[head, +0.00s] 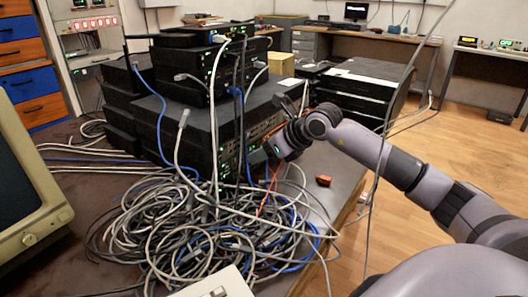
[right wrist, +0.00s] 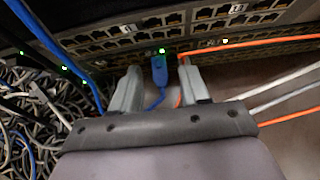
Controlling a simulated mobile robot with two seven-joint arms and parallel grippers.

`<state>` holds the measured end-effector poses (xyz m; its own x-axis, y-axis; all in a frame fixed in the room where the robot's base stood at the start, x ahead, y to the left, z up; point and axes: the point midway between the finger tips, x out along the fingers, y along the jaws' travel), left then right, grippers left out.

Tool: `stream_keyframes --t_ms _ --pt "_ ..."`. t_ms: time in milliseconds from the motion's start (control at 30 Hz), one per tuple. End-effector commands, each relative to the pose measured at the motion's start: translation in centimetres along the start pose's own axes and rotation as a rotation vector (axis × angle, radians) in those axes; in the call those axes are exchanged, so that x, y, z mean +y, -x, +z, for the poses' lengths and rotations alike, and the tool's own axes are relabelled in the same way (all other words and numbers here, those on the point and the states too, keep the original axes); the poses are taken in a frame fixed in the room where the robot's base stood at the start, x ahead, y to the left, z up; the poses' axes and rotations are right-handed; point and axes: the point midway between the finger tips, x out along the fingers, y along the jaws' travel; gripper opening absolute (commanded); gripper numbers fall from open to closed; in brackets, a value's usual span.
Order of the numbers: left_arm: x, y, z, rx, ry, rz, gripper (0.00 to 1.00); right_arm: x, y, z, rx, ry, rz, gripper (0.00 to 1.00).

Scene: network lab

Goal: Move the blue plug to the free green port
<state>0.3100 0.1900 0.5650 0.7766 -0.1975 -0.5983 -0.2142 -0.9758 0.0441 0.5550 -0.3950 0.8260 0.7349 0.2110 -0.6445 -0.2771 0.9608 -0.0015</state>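The blue plug (right wrist: 159,72) shows in the right wrist view, at the lower port row of the switch (right wrist: 110,38), with a green light (right wrist: 162,50) at its top. Its blue cable hangs below it. My right gripper (right wrist: 157,78) is open, with one finger on each side of the plug and a visible gap on both sides. In the head view the right gripper (head: 265,156) is at the front of the lower switch stack, and the plug cannot be made out there. Which green port is free cannot be told. My left gripper is not in view.
Orange cables (right wrist: 250,42) run right from beside the right finger. Another blue cable (right wrist: 50,40) crosses at left. A large tangle of cables (head: 210,235) covers the table before the switches. An old monitor (head: 30,195) stands at left. A small orange-red piece (head: 323,181) lies near the table's edge.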

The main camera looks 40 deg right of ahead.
Motion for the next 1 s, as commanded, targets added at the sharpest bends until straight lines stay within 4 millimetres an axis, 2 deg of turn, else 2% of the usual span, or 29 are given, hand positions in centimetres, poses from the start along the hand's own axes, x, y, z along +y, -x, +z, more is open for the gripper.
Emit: stream_keyframes --t_ms 267,700,1000 --pt "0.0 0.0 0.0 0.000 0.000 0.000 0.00 -0.1 0.3 0.0 0.000 0.000 -0.002 0.45" --pt "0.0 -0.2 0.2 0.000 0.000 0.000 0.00 -0.1 5.7 -0.2 0.003 0.002 -0.004 0.45" --pt "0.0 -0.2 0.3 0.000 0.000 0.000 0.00 0.0 7.1 0.0 0.000 0.000 0.000 0.45"
